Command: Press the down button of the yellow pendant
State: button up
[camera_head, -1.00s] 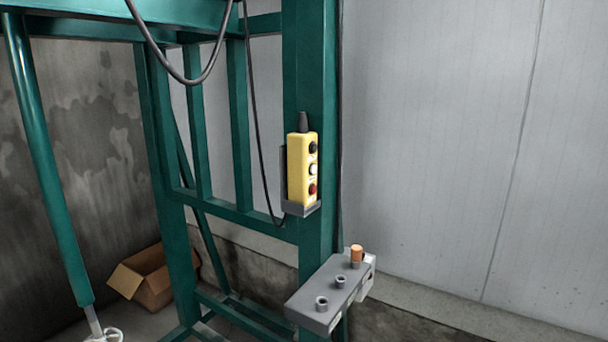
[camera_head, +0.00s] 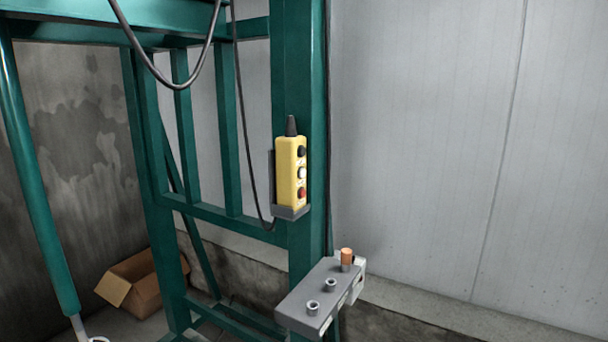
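The yellow pendant (camera_head: 286,172) stands upright in a dark grey holder (camera_head: 290,213) on a green steel post, near the middle of the head view. Its right-hand face carries a black button (camera_head: 302,151) at the top, a white button (camera_head: 302,173) in the middle and a red button (camera_head: 302,192) at the bottom. Any markings are too small to read, so I cannot tell which one is down. A black cable gland (camera_head: 291,126) sits on its top. My gripper is not in the view.
A grey bracket (camera_head: 300,302) with several short sockets, one holding an orange-brown piece (camera_head: 347,256), juts forward below the pendant. Green frame bars (camera_head: 230,130) and a hanging cable (camera_head: 165,80) are to the left. An open cardboard box (camera_head: 140,285) lies on the floor. The right side is clear before the pale wall (camera_head: 430,130).

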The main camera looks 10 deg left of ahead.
grip_shut()
dwell(1.1)
